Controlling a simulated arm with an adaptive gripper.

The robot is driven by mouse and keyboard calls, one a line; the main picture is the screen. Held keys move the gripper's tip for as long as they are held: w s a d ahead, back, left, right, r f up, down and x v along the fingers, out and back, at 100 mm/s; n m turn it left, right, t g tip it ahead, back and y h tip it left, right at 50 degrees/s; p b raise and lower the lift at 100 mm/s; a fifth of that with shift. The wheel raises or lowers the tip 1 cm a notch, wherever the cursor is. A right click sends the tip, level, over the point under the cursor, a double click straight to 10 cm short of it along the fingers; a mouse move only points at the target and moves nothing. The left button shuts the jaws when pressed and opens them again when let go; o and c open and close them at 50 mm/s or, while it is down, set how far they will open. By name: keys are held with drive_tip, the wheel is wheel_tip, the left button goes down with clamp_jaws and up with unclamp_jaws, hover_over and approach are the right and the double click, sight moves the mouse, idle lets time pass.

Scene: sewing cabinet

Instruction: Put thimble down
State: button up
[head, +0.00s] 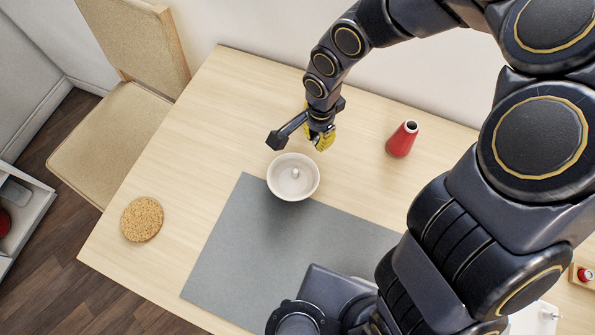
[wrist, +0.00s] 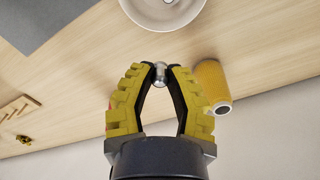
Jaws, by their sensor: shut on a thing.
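The thimble (wrist: 160,75) is a small silvery piece. In the wrist view it sits between the fingertips of my gripper (wrist: 160,72), which is shut on it. In the head view my gripper (head: 321,138) is just behind the pale bowl (head: 273,185), up and to its right, and the thimble cannot be made out there. The bowl also shows at the top of the wrist view (wrist: 135,12), ahead of the fingertips and apart from them. A small silvery thing (head: 295,173) shows in the middle of the bowl.
A yellow cone spool (wrist: 209,82) stands close beside my right finger in the wrist view. A red cone (head: 402,140) stands right of my gripper. A grey mat (head: 240,255) lies under and before the bowl. A cork coaster (head: 142,219) lies left; wood between is bare.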

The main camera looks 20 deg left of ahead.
sight(296, 171)
drive_tip(key=shift+n, duration=0.8)
drive_tip(key=s+a, duration=0.1)
drive_tip(key=s, duration=0.1)
drive_tip(key=s+a+f, duration=0.1)
drive_tip(key=shift+s+a, duration=0.35)
drive_tip(key=shift+s, duration=0.05)
wheel_tip(296, 171, down, 4)
drive_tip(key=shift+r, duration=0.25)
drive_tip(key=shift+f, duration=2)
drive_tip(key=o, duration=0.6)
drive_tip(key=shift+a+f, duration=0.1)
drive_tip(key=shift+f, duration=0.05)
drive_tip(key=shift+o, duration=0.2)
wheel_tip(296, 171, up, 12)
